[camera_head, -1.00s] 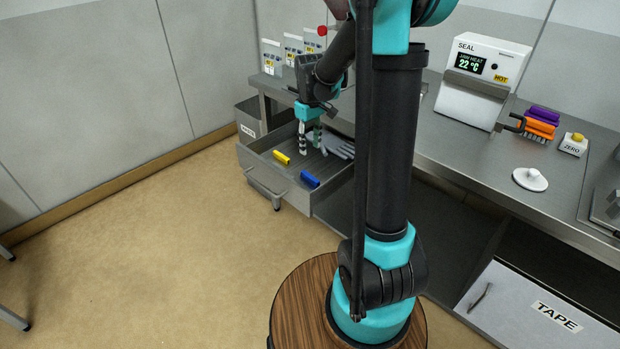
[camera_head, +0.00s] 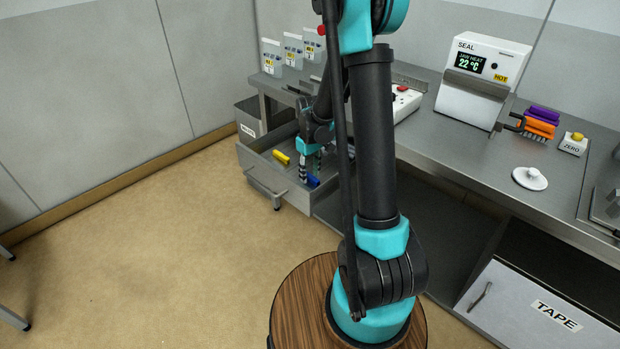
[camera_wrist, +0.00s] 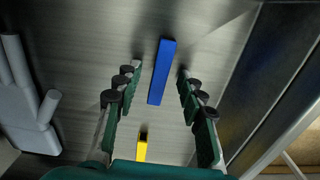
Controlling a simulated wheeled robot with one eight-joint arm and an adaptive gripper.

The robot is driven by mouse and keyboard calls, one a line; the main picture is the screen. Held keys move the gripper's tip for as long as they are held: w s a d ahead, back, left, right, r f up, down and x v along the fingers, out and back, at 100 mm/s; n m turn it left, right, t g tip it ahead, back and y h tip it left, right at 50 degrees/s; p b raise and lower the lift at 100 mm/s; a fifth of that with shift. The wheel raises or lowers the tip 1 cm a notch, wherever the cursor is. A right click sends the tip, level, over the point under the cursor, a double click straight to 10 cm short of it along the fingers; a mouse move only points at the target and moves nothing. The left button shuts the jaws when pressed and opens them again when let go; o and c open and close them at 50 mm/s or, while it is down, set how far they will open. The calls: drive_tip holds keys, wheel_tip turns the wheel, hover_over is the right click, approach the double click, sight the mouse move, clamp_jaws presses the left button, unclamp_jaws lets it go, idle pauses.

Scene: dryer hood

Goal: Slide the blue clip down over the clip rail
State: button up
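The blue clip (camera_head: 313,181) lies in the open drawer (camera_head: 262,178) under the counter. In the wrist view the blue clip (camera_wrist: 162,72) lies lengthwise between the fingers, with gaps on both sides. My gripper (camera_head: 310,170) is open and points down into the drawer, above the blue clip; its two green-padded fingers (camera_wrist: 155,82) stand apart with nothing held. A yellow clip (camera_head: 281,157) lies to the left in the drawer; it also shows in the wrist view (camera_wrist: 141,151), partly hidden. I cannot make out the clip rail with certainty.
A grey glove (camera_wrist: 28,100) lies in the drawer beside the gripper.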

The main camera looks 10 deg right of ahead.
drive_tip(key=shift+f, duration=0.15)
clamp_jaws()
idle(0.4)
